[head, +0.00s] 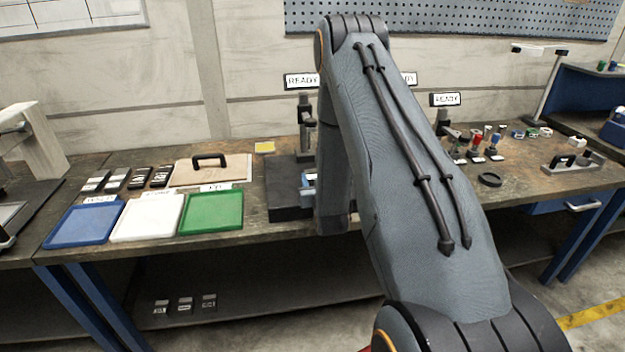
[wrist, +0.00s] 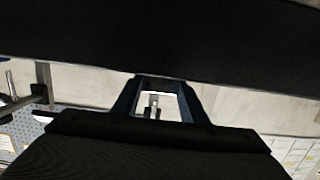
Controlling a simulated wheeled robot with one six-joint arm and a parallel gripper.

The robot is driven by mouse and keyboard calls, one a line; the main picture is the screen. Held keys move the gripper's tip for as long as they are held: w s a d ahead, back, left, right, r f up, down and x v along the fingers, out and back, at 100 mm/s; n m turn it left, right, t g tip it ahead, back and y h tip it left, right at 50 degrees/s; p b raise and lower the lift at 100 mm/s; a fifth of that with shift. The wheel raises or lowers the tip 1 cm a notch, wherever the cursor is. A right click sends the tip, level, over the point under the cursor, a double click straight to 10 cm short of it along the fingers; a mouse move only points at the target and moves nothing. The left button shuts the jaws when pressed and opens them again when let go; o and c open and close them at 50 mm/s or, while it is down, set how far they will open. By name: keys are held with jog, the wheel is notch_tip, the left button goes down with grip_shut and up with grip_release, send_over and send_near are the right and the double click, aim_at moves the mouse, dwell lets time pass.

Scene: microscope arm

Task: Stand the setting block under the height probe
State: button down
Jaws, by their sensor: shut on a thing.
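My gripper (wrist: 160,86) shows in the wrist view with its two blue fingers reaching up to a dark piece between their tips. It is shut on the setting block, which I can barely make out against the dark surface above. In the head view a small blue and pale part of my gripper (head: 308,181) shows low over the dark base plate (head: 283,200), left of my arm. The height probe stand (head: 304,125) rises at the back of that plate, under a READY sign.
A blue tray (head: 84,224), a white tray (head: 147,219) and a green tray (head: 211,212) lie left of the plate. A board with a black handle (head: 209,161) lies behind them. Small parts and a black ring (head: 490,179) stand to the right.

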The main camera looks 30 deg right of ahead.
aim_at(314, 177)
jog(key=shift+w+r, duration=0.1)
jog(key=shift+r, duration=0.1)
notch_tip(314, 177, up, 9)
jog(key=b, duration=0.2)
jog(key=shift+b, duration=0.35)
jog(key=shift+r, duration=0.1)
jog(key=s+f+b, duration=0.2)
jog(key=s+b, duration=0.1)
jog(key=b, duration=0.2)
jog(key=s+a+f+b, duration=0.1)
jog(key=s+f+b, duration=0.1)
jog(key=b, duration=0.3)
jog(key=s+a+f+b, duration=0.1)
jog(key=s+f+b, duration=0.1)
jog(key=b, duration=0.3)
jog(key=shift+v, duration=0.9)
jog(key=shift+f+b, duration=0.1)
jog(key=shift+b, duration=0.25)
jog(key=r+x, duration=0.1)
jog(key=x, duration=0.4)
jog(key=p+x, duration=0.1)
jog(key=x, duration=0.4)
jog(key=r+x, duration=0.1)
jog(key=x, duration=0.4)
jog(key=shift+w+d+r+p, duration=0.1)
jog(key=shift+w+r+p, duration=0.05)
jog(key=shift+r+p, duration=0.2)
jog(key=shift+f, duration=1.75)
jog(key=shift+f, duration=0.15)
